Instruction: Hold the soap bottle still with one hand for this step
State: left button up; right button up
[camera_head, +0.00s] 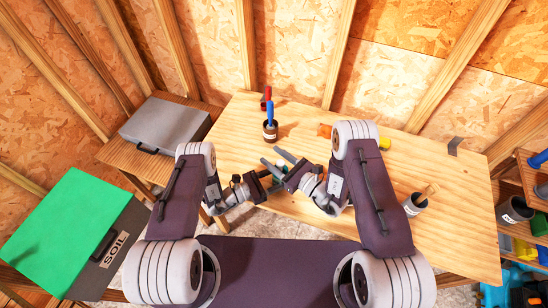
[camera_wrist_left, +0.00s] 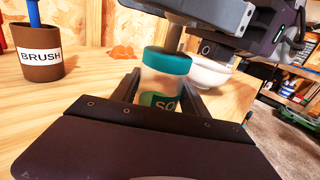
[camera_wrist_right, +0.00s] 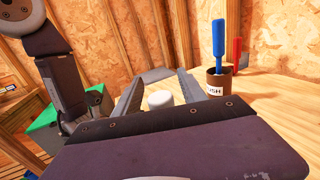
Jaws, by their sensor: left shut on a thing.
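The soap bottle (camera_wrist_left: 163,85) is a clear bottle with a teal cap and a partly visible "SO" label. It stands upright between the fingers of my left gripper (camera_wrist_left: 160,92), which is shut on it. In the head view the bottle is mostly hidden by my left gripper (camera_head: 268,182) and right gripper (camera_head: 274,160). My right gripper is open, its fingers apart, above and beside the bottle. In the right wrist view a small white rounded thing (camera_wrist_right: 160,100) shows between its fingers; I cannot tell what it is.
A brown pot (camera_head: 270,132) marked "BRUSH" with a blue-handled brush stands behind the grippers. An orange lump (camera_head: 324,130) and a pot (camera_head: 414,206) are on the wooden table (camera_head: 455,215). A grey case (camera_head: 165,125) and green-lidded soil box (camera_head: 75,215) are left. The table's right side has free room.

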jog(key=v, duration=1.2)
pick_arm(q)
jog(key=o, duration=1.5)
jog(key=shift+o, duration=0.2)
